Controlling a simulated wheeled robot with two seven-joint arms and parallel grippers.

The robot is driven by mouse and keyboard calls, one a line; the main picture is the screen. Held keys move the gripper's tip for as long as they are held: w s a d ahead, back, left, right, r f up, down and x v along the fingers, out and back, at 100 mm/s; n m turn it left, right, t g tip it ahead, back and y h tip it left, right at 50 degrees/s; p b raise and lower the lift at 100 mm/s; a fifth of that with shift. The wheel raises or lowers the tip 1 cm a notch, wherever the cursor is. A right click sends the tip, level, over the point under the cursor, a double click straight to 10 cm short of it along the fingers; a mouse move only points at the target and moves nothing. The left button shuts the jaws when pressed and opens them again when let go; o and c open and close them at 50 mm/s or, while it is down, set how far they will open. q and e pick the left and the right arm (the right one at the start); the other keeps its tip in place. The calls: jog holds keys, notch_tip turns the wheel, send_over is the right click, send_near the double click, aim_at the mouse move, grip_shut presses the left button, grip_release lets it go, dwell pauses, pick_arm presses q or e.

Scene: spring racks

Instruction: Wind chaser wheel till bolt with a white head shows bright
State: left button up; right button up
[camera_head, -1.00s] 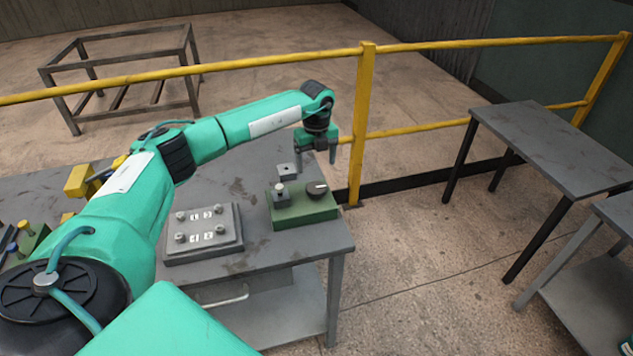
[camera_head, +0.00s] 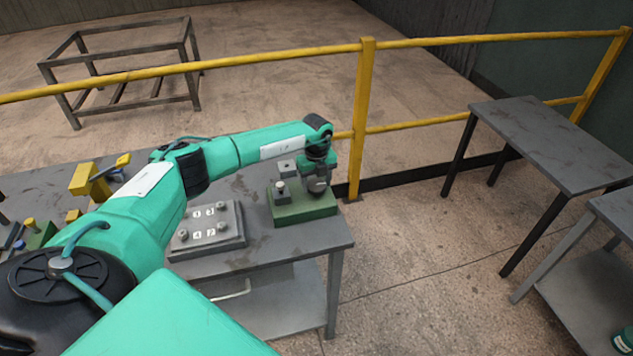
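The green box (camera_head: 303,212) sits on the grey table near its right end. A grey block with a small pale-topped bolt (camera_head: 280,187) stands on its left part. The dark round knob seen earlier on its right part is now hidden behind my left gripper. My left gripper (camera_head: 318,188) is lowered over that spot, pointing down. Its fingers are too small and overlapped to tell if they are open or shut, or if they touch the knob. My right gripper is not in view.
A grey plate with several bolts and white labels (camera_head: 210,234) lies left of the green box. Yellow tools (camera_head: 92,182) lie further left. A yellow railing (camera_head: 362,120) stands right behind the table. Another grey table (camera_head: 555,145) is at the right.

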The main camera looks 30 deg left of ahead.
pick_arm(q)
jog(key=c, duration=0.4)
